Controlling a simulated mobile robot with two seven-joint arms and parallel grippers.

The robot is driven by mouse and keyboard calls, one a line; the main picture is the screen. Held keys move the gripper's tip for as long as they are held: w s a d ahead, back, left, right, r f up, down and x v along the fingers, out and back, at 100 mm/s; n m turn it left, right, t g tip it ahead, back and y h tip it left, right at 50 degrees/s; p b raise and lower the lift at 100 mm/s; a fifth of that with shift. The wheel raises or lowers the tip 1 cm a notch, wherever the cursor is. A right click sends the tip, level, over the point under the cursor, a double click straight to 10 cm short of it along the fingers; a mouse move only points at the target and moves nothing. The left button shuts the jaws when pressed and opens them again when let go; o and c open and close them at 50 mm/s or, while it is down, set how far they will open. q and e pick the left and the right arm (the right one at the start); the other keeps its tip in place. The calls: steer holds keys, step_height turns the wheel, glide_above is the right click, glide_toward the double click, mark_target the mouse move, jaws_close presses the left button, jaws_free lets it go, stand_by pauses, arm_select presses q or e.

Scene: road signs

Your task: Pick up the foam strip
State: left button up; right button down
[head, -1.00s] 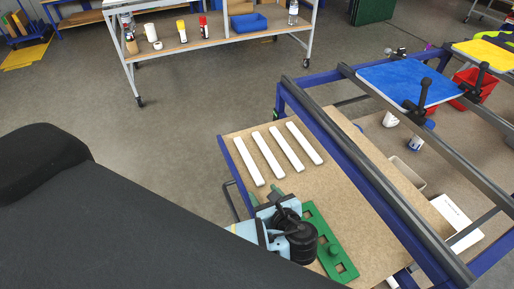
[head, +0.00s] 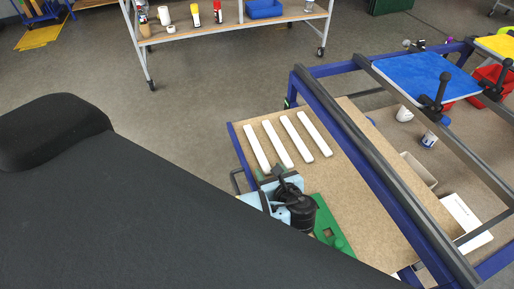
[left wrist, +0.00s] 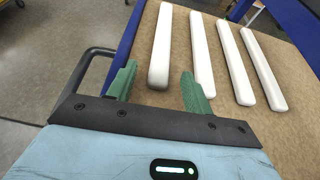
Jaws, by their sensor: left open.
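Several white foam strips lie side by side on a brown board. The leftmost strip (head: 257,149) has its near end closest to my left gripper (head: 272,177). In the left wrist view, my left gripper (left wrist: 158,84) is open, with its green fingers spread apart. The near end of the leftmost strip (left wrist: 160,45) shows in the gap between the fingers, just beyond them; I cannot tell the height between them. A second strip (left wrist: 201,55) passes close to the right finger. The gripper holds nothing. My right gripper is not in view.
The board (head: 350,200) sits beside a blue frame with dark rails (head: 372,160). A blue panel (head: 420,75) is on the rails. A shelf cart (head: 220,32) stands at the back.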

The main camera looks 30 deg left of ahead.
arm_select(q)
steer(key=shift+x, duration=1.5)
steer(key=shift+c, duration=0.3)
steer(key=c, duration=1)
steer(key=shift+r, duration=0.1)
steer(key=shift+r, duration=0.8)
steer(key=shift+s+d+r, duration=0.2)
steer(key=shift+r, duration=0.3)
steer(key=shift+s+d+r, duration=0.15)
steer(key=shift+s+r, duration=0.1)
steer(key=shift+r, duration=0.2)
steer(key=s+d, duration=0.2)
steer(key=s, duration=0.2)
steer(key=s+d+r, duration=0.1)
steer(key=s+d, duration=0.2)
steer(key=s, duration=0.1)
steer(key=s+d, duration=0.2)
steer(key=s, duration=0.3)
steer(key=shift+d+r, duration=0.2)
